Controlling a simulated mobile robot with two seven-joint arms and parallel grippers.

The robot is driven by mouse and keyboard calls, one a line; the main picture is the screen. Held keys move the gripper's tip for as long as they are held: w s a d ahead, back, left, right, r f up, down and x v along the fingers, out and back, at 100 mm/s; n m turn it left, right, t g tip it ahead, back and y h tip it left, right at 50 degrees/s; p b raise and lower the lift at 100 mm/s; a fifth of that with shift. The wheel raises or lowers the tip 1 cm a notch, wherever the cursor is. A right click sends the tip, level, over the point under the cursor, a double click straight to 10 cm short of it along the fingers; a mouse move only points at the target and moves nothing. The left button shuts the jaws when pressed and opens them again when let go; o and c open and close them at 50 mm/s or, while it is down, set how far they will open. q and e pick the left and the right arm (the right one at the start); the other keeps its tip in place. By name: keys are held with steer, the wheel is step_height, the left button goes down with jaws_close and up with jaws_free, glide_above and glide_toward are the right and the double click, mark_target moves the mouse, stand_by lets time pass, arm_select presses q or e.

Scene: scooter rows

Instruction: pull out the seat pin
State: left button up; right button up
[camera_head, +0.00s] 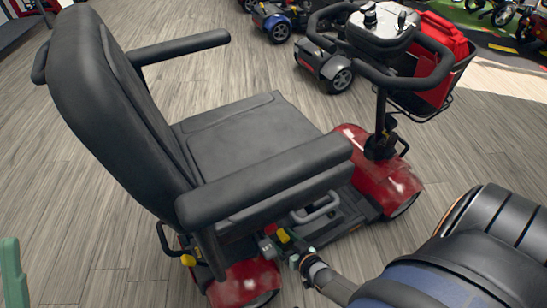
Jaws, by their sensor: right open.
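A red mobility scooter with a black seat (245,135) stands in front of me, its backrest at the left. Below the seat's near side is a small yellow piece (283,236), beside a grey block. A second yellow piece (188,260) shows at the rear under the backrest. I cannot tell for certain which part is the seat pin. My right gripper (292,258) is open, just below the first yellow piece and close to it. Whether it touches anything is unclear. My left gripper is not in view.
The near armrest (265,180) overhangs the area above my right gripper. The handlebar (385,65) and a basket with a red container (440,60) are at the upper right. Other scooters (275,20) stand behind. Wood-look floor (100,220) is clear at the left.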

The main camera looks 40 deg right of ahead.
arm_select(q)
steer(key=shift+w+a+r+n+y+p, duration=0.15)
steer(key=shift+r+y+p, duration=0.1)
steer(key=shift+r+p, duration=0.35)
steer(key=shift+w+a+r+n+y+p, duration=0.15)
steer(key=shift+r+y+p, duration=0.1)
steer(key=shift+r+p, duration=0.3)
arm_select(e)
steer(key=v, duration=0.7)
steer(key=shift+s, duration=0.35)
steer(key=shift+r, duration=0.15)
